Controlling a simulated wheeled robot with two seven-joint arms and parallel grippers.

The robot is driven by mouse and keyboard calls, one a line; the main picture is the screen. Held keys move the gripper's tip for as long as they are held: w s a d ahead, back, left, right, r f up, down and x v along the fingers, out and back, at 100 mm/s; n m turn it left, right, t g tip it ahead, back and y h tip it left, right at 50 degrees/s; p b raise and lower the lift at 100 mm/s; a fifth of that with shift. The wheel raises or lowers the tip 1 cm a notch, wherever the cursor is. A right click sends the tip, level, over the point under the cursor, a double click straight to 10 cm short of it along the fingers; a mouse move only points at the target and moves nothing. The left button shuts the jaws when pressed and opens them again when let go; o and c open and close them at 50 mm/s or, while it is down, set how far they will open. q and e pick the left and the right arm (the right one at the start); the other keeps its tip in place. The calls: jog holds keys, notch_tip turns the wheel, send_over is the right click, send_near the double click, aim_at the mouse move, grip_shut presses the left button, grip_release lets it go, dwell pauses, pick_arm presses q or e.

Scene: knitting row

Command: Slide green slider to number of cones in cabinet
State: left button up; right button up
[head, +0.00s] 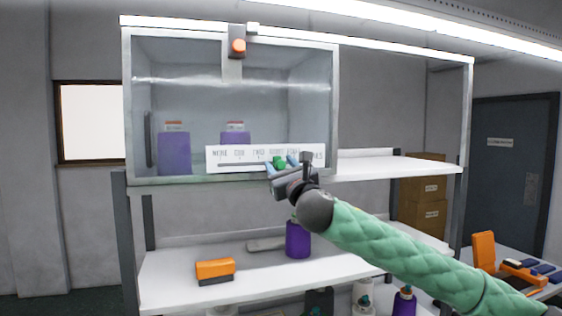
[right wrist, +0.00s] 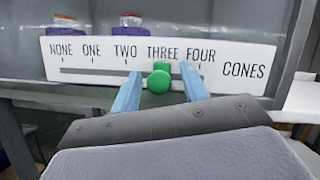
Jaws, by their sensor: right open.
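The green slider (head: 279,162) sits on a white scale plate (head: 226,157) on the cabinet front. In the right wrist view the slider (right wrist: 160,78) stands below the word THREE on the plate (right wrist: 238,58), which reads NONE to FOUR CONES. My right gripper (head: 282,164) is at the slider. In the right wrist view its two light-blue fingers (right wrist: 158,90) are open, one on each side of the knob, with gaps visible. Behind the cabinet's glass are two purple objects (head: 173,152) (head: 235,138) with orange-and-white tops. The plate and gripper hide part of the interior. My left gripper is out of view.
An orange latch (head: 238,47) is at the cabinet's top. The shelf below (head: 190,294) holds an orange-and-grey block (head: 215,270) and a purple container (head: 298,240). The shelf right of the cabinet (head: 390,166) is clear. Cardboard boxes (head: 422,205) stand behind.

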aim_at(257, 159)
grip_shut()
jog(key=a, duration=0.1)
jog(key=s+a+b, duration=0.1)
jog(key=a, duration=0.3)
jog(key=shift+s, duration=0.25)
jog(key=shift+a, duration=0.1)
jog(key=shift+d, duration=0.2)
jog(key=shift+c, duration=1.7)
grip_release()
jog(key=o, duration=0.3)
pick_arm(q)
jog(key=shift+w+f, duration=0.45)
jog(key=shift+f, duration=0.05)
pick_arm(e)
jog(key=shift+o, duration=0.2)
jog(key=shift+a, duration=0.1)
pick_arm(q)
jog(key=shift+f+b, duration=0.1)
jog(key=shift+b, duration=0.2)
